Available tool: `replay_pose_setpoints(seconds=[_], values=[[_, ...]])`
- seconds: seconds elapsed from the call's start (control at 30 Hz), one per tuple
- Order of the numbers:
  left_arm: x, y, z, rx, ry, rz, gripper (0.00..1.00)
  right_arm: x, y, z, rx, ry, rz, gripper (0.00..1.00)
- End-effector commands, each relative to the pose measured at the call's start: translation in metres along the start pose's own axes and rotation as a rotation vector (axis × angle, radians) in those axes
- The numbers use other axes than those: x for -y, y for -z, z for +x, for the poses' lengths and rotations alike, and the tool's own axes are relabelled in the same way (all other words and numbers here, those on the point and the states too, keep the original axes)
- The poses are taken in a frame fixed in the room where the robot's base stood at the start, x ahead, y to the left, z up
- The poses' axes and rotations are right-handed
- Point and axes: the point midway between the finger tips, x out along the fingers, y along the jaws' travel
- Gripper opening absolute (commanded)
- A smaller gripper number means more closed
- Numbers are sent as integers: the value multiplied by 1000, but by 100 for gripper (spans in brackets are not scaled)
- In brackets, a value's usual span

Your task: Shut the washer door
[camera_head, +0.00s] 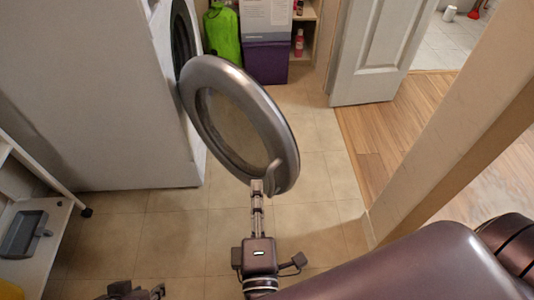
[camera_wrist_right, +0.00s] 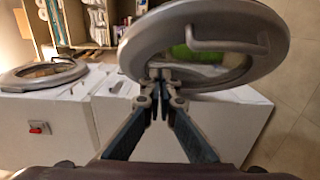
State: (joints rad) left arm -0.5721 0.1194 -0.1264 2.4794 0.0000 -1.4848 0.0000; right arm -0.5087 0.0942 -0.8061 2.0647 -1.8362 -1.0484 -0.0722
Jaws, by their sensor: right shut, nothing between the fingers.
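The washer (camera_head: 95,100) is the white cabinet on the left in the head view, with its dark round opening (camera_head: 181,42) partly visible. Its round grey-rimmed washer door (camera_head: 205,72) stands open, swung out over the floor. My right gripper (camera_head: 257,186) is at the door's lower rim, close to the handle (camera_head: 273,172). In the wrist view the right gripper's fingertips (camera_wrist_right: 159,73) are together at the rim of the door (camera_wrist_right: 270,35); contact is hard to judge. My left gripper (camera_head: 135,292) is low at the bottom edge, partly cut off.
A second round door (camera_wrist_right: 70,72) on a white machine shows in the wrist view. A green bag (camera_head: 223,35) and purple box (camera_head: 266,62) stand behind the door. A white room door (camera_head: 375,50) is at the back right. Tiled floor lies clear below the washer.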

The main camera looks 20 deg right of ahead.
Motion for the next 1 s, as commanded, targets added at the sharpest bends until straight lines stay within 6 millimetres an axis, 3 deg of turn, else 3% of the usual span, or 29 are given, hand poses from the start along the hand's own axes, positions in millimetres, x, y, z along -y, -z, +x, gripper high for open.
replay_pose_setpoints(seconds=[0.4,0.63,1.0], values=[[-1,7,1,-26,-1,1,32,-1,0,88,1,-3,1,0],[0,6,1,-23,-1,1,32,1,-23,107,-1,1,-1,0],[0,5,1,-19,-1,0,32,1,-28,112,-1,2,0,0]])
